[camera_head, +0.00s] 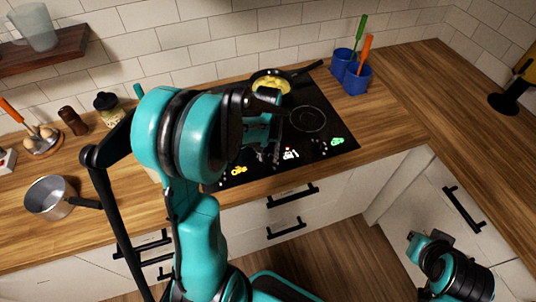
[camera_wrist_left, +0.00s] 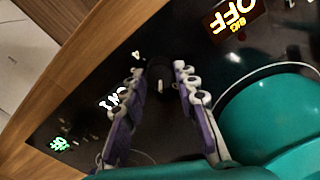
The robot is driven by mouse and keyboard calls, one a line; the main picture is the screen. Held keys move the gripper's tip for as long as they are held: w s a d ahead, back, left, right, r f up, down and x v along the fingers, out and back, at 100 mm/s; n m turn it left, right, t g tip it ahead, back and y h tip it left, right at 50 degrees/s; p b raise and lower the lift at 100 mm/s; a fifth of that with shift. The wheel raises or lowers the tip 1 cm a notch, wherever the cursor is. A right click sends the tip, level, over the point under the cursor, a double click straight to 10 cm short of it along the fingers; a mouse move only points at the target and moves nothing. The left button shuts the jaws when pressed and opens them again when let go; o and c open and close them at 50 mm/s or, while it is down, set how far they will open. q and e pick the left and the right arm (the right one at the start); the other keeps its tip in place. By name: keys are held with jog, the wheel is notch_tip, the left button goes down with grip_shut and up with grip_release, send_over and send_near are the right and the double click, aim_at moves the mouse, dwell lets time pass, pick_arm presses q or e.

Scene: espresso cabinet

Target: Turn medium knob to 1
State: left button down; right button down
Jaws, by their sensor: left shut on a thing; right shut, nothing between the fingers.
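The black cooktop (camera_head: 325,140) is set into the wooden counter. Along its front edge are a yellow display (camera_head: 239,170), a white display (camera_head: 291,154) and a green display (camera_head: 337,141). In the left wrist view, my left gripper (camera_wrist_left: 160,78) is shut on a black knob (camera_wrist_left: 160,72) with a short white mark, its fingers on both sides. The white display (camera_wrist_left: 113,98) glows beside the left finger; its text is hard to read. The yellow display (camera_wrist_left: 232,22) reads OFF. My right gripper (camera_head: 428,246) is low at the right, away from the cooktop, shut and empty.
A pan with yellow food (camera_head: 271,83) stands at the back of the cooktop. Blue cups (camera_head: 356,78) with utensils stand behind its right side. A metal pot (camera_head: 48,197) is on the left counter. The right counter is mostly clear.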

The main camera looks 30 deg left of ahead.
aim_at(268, 157)
pick_arm(q)
jog(key=shift+m, duration=0.3)
jog(key=c, duration=1.2)
grip_release()
jog(key=shift+o, duration=0.2)
notch_tip(268, 157, up, 12)
jog(key=s+d+f+m+t+b, duration=0.3)
jog(key=s+d+t, duration=0.4)
jog(key=s+d, duration=0.4)
jog(key=shift+s+f+m+b, duration=0.15)
jog(key=shift+f+m+b, duration=0.2)
jog(key=shift+m+b, duration=0.25)
